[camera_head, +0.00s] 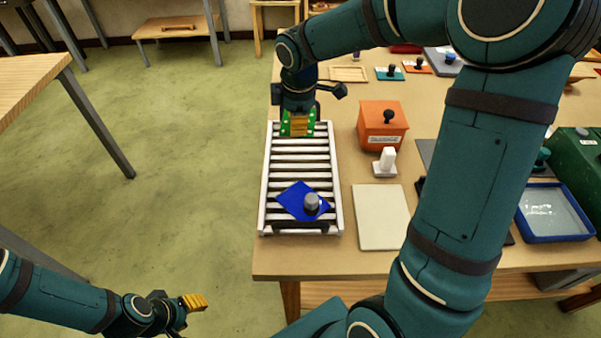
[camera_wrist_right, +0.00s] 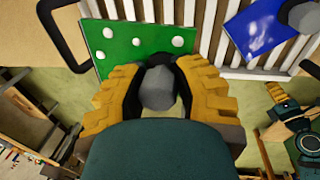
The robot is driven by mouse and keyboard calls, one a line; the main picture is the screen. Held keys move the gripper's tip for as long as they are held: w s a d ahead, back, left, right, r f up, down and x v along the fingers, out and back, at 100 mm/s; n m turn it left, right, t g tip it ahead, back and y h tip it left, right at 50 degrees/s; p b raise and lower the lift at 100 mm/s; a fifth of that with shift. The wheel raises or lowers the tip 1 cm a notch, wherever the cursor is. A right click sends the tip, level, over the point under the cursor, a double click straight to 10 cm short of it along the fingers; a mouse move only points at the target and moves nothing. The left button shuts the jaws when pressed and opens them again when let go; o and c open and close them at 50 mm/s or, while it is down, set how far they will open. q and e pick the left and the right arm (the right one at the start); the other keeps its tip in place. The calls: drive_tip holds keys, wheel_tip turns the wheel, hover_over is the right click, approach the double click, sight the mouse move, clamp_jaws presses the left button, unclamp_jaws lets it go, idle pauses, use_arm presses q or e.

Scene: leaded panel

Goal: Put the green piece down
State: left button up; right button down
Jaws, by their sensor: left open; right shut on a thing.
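The green piece (camera_head: 285,129) is a flat plate with white dots and a grey knob, at the far end of the white slatted rack (camera_head: 264,190). In the right wrist view the green piece (camera_wrist_right: 135,40) overlaps the slats. My right gripper (camera_head: 299,124) is shut on its grey knob (camera_wrist_right: 158,90), with a yellow finger on each side. I cannot tell whether the plate touches the slats. A blue piece (camera_head: 296,199) with a grey knob lies at the rack's near end. My left gripper (camera_head: 188,303) is open and empty, low at the left, away from the table.
An orange box (camera_head: 382,124) with a black knob and a white stand (camera_head: 386,162) are right of the rack. A cream board (camera_head: 381,216) lies at the table's near edge. A blue tray (camera_head: 553,235) is further right. The rack's middle slats are bare.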

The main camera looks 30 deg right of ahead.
sight(300, 156)
drive_tip(key=shift+s+d+r+n, duration=0.1)
drive_tip(key=shift+d+r+n, duration=0.2)
drive_tip(key=shift+n, duration=0.2)
drive_tip(key=shift+f, duration=0.4)
wheel_tip(300, 156, down, 9)
drive_tip(key=b, duration=0.3)
drive_tip(key=shift+f, duration=0.1)
drive_tip(key=shift+f, duration=0.15)
drive_tip(key=c, duration=0.7)
unclamp_jaws()
drive_tip(key=shift+c, duration=0.2)
